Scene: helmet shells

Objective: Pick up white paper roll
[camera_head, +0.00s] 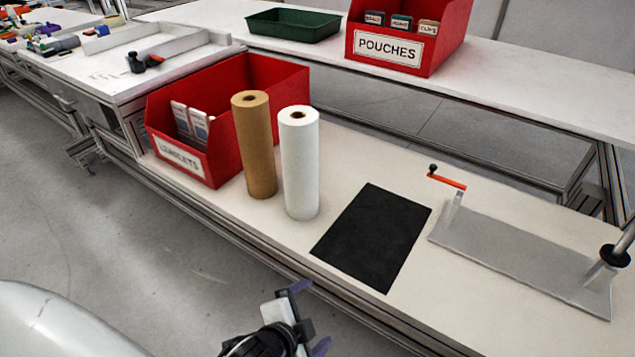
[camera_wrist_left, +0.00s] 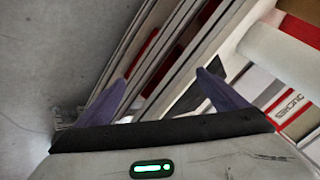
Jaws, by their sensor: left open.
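The white paper roll (camera_head: 300,163) stands upright on the near bench, just right of a brown paper roll (camera_head: 255,146). In the left wrist view the white roll (camera_wrist_left: 275,55) shows at the upper right, cut off by the frame edge. My left gripper (camera_head: 307,318) is at the bottom of the head view, in front of the bench edge and below the white roll. It is open and empty, apart from the roll. In the left wrist view its two purple fingers (camera_wrist_left: 160,92) are spread wide. My right gripper is not in view.
A red bin (camera_head: 236,85) stands behind the rolls. A black mat (camera_head: 374,236) lies right of them, and a grey plate with a red-handled crank (camera_head: 520,258) lies farther right. A red pouches bin (camera_head: 408,55) and a green tray (camera_head: 293,26) stand on the back bench.

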